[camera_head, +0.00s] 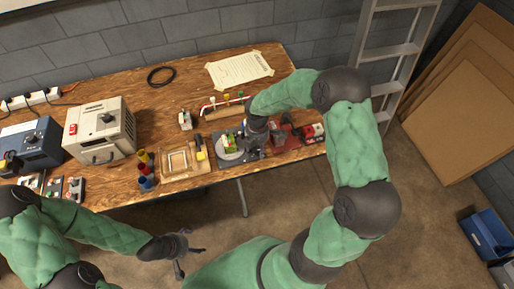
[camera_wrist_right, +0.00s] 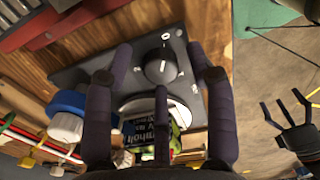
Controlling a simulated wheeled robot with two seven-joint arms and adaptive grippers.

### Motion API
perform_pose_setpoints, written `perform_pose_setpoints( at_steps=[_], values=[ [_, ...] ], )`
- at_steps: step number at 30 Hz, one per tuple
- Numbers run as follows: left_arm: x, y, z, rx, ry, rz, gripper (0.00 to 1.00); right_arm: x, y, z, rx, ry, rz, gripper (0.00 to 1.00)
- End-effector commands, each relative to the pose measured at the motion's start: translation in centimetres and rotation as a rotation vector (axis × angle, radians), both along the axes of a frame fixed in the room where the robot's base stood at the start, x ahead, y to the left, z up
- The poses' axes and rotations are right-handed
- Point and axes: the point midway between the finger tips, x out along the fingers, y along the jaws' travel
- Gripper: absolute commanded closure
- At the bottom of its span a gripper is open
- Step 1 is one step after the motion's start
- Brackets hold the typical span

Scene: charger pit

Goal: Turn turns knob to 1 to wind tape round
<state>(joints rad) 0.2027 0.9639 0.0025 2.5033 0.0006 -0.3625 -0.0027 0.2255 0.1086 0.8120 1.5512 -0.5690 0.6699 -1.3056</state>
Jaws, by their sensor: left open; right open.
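The knob (camera_wrist_right: 161,68) is black and round with a white pointer line, on a dark grey plate (camera_wrist_right: 85,78) in the right wrist view. The pointer faces the mark that looks like 0, at the top. My right gripper (camera_wrist_right: 160,58) is open, its fingers spread around the knob; contact cannot be told. A white round part (camera_wrist_right: 138,106), with a green printed item (camera_wrist_right: 175,138) by it, is partly behind the fingers. In the head view my right gripper (camera_head: 257,142) hides the knob. My left gripper (camera_head: 182,250) is open and empty, off the table's front edge.
The back middle holds paper (camera_head: 239,69) and is otherwise fairly clear.

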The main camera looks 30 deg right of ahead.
Motion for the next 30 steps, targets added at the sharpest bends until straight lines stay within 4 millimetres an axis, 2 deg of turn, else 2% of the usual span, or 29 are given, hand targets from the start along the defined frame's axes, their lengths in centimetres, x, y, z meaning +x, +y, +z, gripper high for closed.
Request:
perform_pose_setpoints(
  at_steps=[5, 6, 12, 23, 30],
  values=[
    [0.01, 0.0, 0.03, 0.0, 0.0, 0.0, 0.15, 0.01, 0.0, 0.02, 0.0, 0.0, 0.0, 0.44],
    [0.01, 0.0, 0.03, 0.0, 0.0, 0.0, 0.15, 0.01, 0.0, 0.02, 0.0, 0.0, 0.0, 0.47],
    [0.01, 0.0, 0.03, 0.0, 0.0, 0.0, 0.15, 0.0, 0.0, 0.01, 0.0, 0.0, 0.0, 1.0],
    [0.0, 0.0, 0.05, 0.0, 0.0, 0.0, 0.15, 0.0, -0.07, 0.03, -0.001, 0.0, -0.022, 1.0],
    [0.01, 0.0, 0.17, 0.0, 0.0, 0.0, 0.15, -0.02, -0.09, 0.05, -0.001, 0.0, -0.133, 1.0]
  ],
)
